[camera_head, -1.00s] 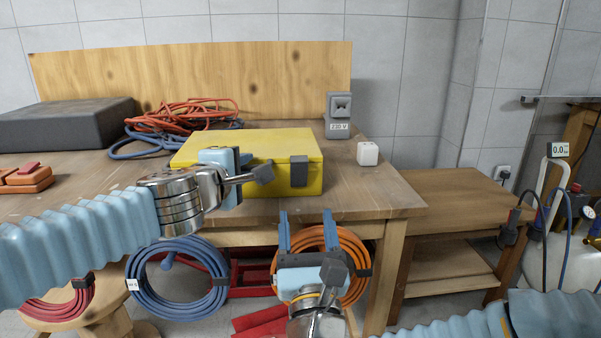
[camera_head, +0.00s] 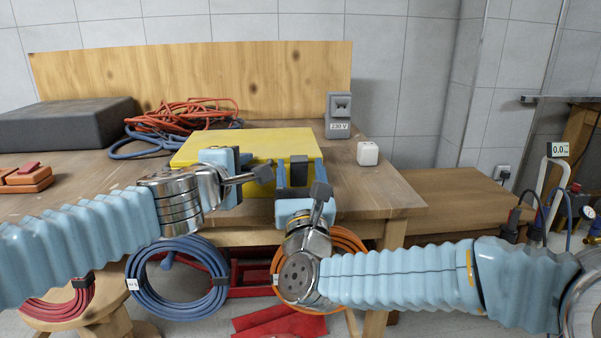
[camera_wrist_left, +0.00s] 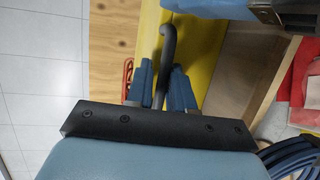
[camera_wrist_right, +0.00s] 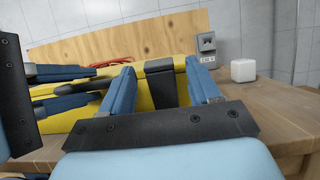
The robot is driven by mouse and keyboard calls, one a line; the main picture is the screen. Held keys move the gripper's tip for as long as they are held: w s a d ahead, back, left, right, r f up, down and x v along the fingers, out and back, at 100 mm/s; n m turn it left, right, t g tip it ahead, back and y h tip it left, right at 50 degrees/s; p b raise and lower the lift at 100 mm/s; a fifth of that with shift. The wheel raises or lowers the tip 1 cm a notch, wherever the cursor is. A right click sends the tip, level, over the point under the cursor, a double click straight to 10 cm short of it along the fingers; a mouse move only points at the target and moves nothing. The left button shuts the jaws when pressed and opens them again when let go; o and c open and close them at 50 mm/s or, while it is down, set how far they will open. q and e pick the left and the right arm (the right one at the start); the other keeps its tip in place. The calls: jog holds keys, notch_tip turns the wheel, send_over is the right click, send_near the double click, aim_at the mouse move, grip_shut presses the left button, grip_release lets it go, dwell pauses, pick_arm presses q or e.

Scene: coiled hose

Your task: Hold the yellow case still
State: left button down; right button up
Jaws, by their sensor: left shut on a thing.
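The yellow case (camera_head: 262,142) lies shut near the front edge of the wooden workbench, with a dark latch (camera_head: 298,172) at the right of its front. My left gripper (camera_wrist_left: 160,76) is shut on the case's dark curved handle (camera_wrist_left: 168,42), seen in the left wrist view. In the head view its hand hides the handle. My right gripper (camera_wrist_right: 160,70) is open at the case front, one finger on each side of the latch, which also shows in the right wrist view (camera_wrist_right: 159,84). I cannot tell whether its fingers touch the case.
Orange and blue cables (camera_head: 185,115) lie behind the case at left, beside a dark grey box (camera_head: 65,123). A grey 230 V unit (camera_head: 339,115) and a white cube (camera_head: 368,153) stand to the right. A blue coiled hose (camera_head: 135,290) hangs below the bench edge.

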jog(key=c, duration=1)
jog(key=shift+w+d+r+g, duration=0.1)
jog(key=shift+r+g, duration=0.05)
jog(key=shift+g, duration=0.15)
jog(key=shift+w+g, duration=0.2)
jog(key=shift+g, duration=0.2)
jog(key=o, duration=1)
jog(key=shift+o, duration=0.2)
jog(key=v, duration=1.2)
jog(key=shift+s, duration=0.2)
jog(key=shift+r, duration=0.1)
